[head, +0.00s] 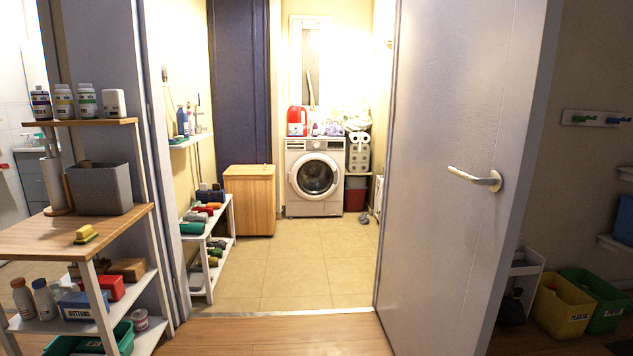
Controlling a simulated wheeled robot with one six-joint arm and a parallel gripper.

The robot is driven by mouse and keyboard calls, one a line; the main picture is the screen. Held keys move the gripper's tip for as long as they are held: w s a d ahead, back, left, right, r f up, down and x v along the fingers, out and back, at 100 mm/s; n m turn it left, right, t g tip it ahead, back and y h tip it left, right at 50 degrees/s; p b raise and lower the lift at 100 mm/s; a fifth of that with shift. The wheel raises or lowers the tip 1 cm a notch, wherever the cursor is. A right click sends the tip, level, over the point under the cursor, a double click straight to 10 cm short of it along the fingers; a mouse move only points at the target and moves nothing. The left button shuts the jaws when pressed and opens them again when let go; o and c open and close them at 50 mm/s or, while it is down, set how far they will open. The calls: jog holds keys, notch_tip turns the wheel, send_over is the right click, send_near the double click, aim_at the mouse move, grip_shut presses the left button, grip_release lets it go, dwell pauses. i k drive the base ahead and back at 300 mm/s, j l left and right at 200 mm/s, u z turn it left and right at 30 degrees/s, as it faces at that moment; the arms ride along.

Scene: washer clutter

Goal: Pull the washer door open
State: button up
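The washer (300,198) is a white front-loader against the far wall of the small tiled room, seen through the open doorway. Its round door (314,177), with a pale ring and dark glass, looks shut. A control panel runs along its top front. A red bottle (297,121) and other items stand on top of it. My gripper does not show in the head view, and the washer is well ahead of the camera.
The room door (455,130) stands open on the right. A cluttered wooden shelf unit (50,232) is near on the left. A white shoe rack (208,285) and wooden cabinet (250,200) line the room's left side. The tiled floor (300,270) up to the washer is clear.

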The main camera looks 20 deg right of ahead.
aim_at(294, 176)
jog(key=i+z, duration=0.1)
jog(key=z, duration=0.4)
jog(key=i, duration=4.95)
jog(key=i+l, duration=0.1)
jog(key=i, duration=1.6)
jog(key=i+u, duration=0.55)
jog(key=k+l, duration=0.05)
jog(key=k, duration=0.1)
